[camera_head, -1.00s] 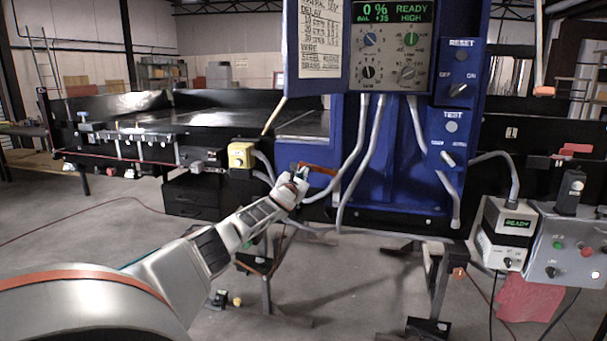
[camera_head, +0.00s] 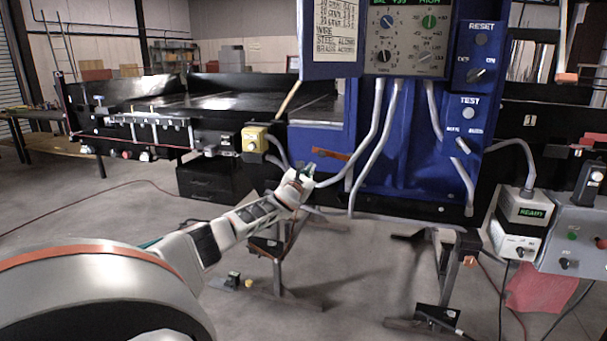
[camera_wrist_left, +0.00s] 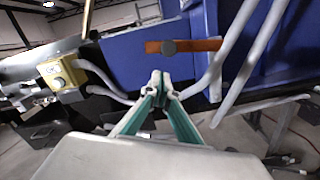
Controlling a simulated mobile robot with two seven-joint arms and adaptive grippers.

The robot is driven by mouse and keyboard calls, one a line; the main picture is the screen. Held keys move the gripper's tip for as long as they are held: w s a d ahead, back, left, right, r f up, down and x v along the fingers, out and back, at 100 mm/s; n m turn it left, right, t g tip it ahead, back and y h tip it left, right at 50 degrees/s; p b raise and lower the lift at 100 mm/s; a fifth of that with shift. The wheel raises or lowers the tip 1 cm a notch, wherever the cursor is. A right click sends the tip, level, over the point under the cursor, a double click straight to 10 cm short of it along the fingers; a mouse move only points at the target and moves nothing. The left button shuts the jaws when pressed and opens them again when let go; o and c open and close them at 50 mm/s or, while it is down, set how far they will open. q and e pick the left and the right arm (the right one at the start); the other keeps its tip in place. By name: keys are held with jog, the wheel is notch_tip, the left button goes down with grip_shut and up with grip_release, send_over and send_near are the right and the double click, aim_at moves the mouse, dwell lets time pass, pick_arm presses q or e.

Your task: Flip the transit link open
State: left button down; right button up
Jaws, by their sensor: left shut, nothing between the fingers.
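The transit link appears to be the flat orange bar (camera_head: 330,153) on the front of the blue cabinet's lower left part. My left gripper (camera_head: 309,170) is shut and empty, just below the bar in the head view. My right gripper is not in view.
Grey conduits (camera_head: 372,150) run down just right of the bar. A yellow box (camera_head: 255,139) with a cable is left of it. The black conveyor (camera_head: 225,103) extends left. A READY box (camera_head: 522,222) and grey control box (camera_head: 582,240) stand at right.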

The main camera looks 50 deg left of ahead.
pick_arm(q)
jog(key=p+v, duration=0.2)
jog(key=v, duration=0.5)
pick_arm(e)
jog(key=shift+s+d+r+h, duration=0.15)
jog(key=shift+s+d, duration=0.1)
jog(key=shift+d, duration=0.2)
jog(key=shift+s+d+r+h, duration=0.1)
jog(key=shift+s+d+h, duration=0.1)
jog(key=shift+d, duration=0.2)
pick_arm(q)
jog(key=shift+s+d+f, duration=0.1)
jog(key=shift+f, duration=0.05)
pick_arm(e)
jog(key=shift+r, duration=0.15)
